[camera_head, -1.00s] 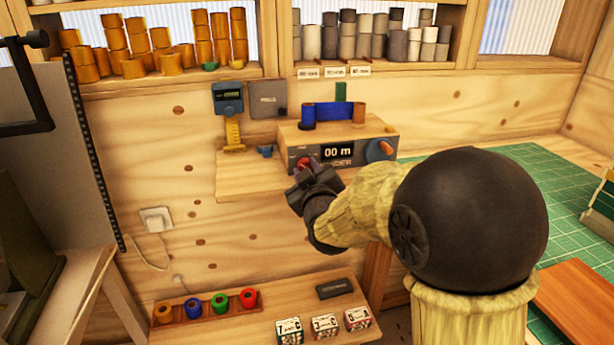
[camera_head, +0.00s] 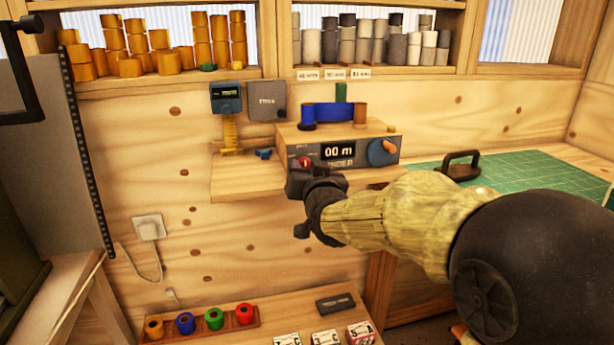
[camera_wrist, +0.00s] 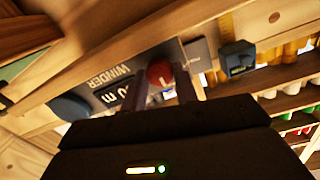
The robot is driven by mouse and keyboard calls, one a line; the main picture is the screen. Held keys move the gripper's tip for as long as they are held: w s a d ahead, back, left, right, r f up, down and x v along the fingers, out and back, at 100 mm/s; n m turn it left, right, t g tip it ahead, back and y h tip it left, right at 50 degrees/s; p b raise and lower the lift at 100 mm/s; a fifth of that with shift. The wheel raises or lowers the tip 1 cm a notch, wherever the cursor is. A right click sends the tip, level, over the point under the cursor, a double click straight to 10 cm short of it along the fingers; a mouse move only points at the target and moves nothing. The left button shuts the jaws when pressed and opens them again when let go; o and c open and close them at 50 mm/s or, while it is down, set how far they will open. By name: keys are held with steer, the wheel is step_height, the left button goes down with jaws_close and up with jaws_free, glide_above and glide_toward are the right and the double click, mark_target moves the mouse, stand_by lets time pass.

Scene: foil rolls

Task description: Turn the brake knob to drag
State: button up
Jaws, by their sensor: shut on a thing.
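The winder (camera_head: 335,153) is a grey-fronted box with a wooden top on a wooden shelf; its display reads "00 m". A red knob (camera_head: 305,162) sits at the left of its front. A blue dial with an orange handle (camera_head: 383,152) sits at the right. My gripper (camera_head: 304,174) is at the red knob and partly covers it. In the wrist view, the red knob (camera_wrist: 160,72) with a pale mark lies between my two fingertips (camera_wrist: 164,86), which are shut on it. Any lettering around the knob is hidden or too small to read.
A blue film roll (camera_head: 333,113) sits on top of the winder. A blue gauge (camera_head: 227,97) and a grey box (camera_head: 267,107) are on the wall to its left. A lower shelf holds a tray of coloured rolls (camera_head: 200,322). A green mat (camera_head: 530,173) lies at the right.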

steer(key=shift+r, duration=0.1)
stand_by(0.3)
steer(key=o, duration=0.7)
steer(key=shift+d, duration=0.15)
